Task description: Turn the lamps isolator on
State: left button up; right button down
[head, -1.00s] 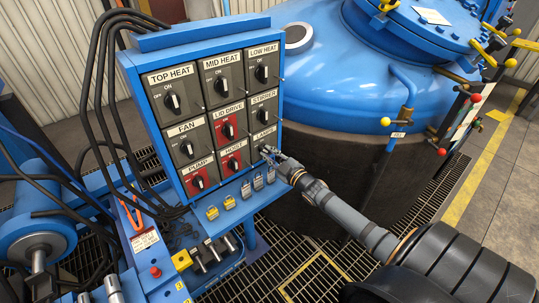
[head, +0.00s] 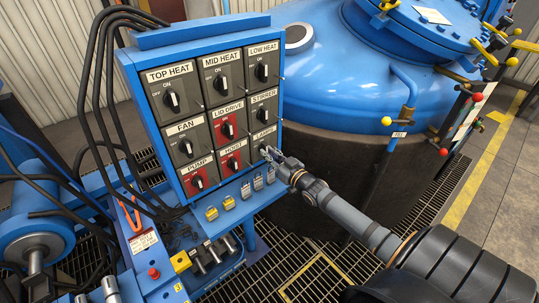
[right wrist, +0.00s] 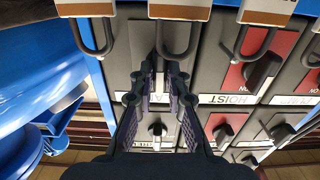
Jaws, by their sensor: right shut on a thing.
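The lamps isolator (head: 262,144) is the grey switch at the lower right of the blue panel in the head view, under the LAMPS label (head: 265,133). My right gripper (head: 269,152) reaches it from the right and is shut on its handle. In the right wrist view, seen upside down, the fingertips of my right gripper (right wrist: 163,75) are over the lamps plate (right wrist: 136,45). The fingers hide most of the handle, so I cannot tell its position. My left gripper is not in view.
The stirrer isolator (head: 263,103) is just above and the red hoist isolator (head: 232,163) just left. The large blue furnace vessel (head: 345,95) stands behind my right arm.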

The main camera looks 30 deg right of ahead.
dwell(0.5)
jog(key=c, duration=1.6)
grip_release()
